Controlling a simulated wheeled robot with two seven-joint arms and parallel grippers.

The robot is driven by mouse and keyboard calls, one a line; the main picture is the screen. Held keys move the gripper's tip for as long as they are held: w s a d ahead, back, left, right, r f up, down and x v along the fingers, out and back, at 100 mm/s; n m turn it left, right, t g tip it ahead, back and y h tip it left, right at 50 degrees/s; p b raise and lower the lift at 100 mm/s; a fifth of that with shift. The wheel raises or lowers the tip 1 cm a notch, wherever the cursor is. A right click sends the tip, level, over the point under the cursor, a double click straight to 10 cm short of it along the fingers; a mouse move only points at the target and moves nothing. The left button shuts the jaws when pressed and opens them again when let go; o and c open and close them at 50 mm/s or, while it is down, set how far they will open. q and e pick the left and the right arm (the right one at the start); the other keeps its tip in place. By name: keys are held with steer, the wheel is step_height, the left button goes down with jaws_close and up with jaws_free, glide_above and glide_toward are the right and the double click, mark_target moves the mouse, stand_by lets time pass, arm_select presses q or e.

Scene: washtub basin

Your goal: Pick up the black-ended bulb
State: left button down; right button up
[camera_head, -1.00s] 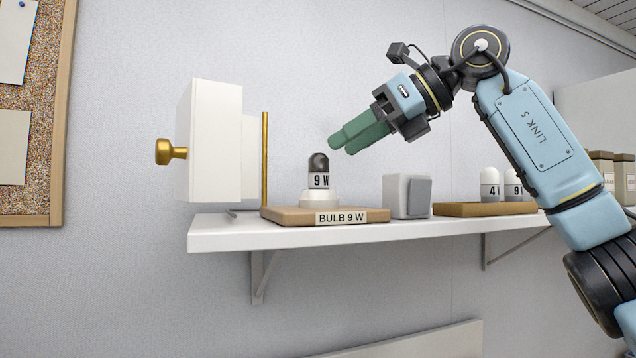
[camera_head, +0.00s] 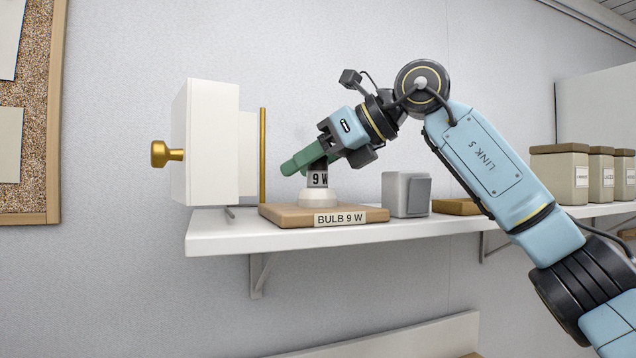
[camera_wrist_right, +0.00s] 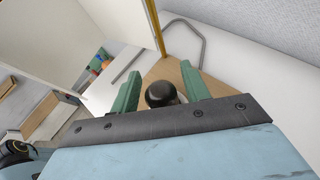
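The black-ended bulb, marked "9 W" (camera_head: 318,180), stands upright in a white socket on a wooden base labelled "BULB 9 W" (camera_head: 285,215). Its black top is mostly hidden by my gripper in the head view. In the right wrist view the black end (camera_wrist_right: 161,93) shows between the two green fingers. My right gripper (camera_head: 303,160) is open, with its fingers on either side of the bulb's top. A gap shows beside the bulb, clearest toward the right finger. My left gripper is not in view.
A white cabinet-like box (camera_head: 208,140) with a brass knob (camera_head: 166,154) and an upright brass rod (camera_head: 262,155) stand left of the bulb. A grey box (camera_head: 405,195) stands just right on the white shelf (camera_head: 225,238). Several lidded canisters (camera_head: 560,172) are farther right.

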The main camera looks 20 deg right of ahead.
steer(key=c, duration=0.9)
steer(key=shift+o, duration=0.2)
steer(key=shift+r, duration=0.1)
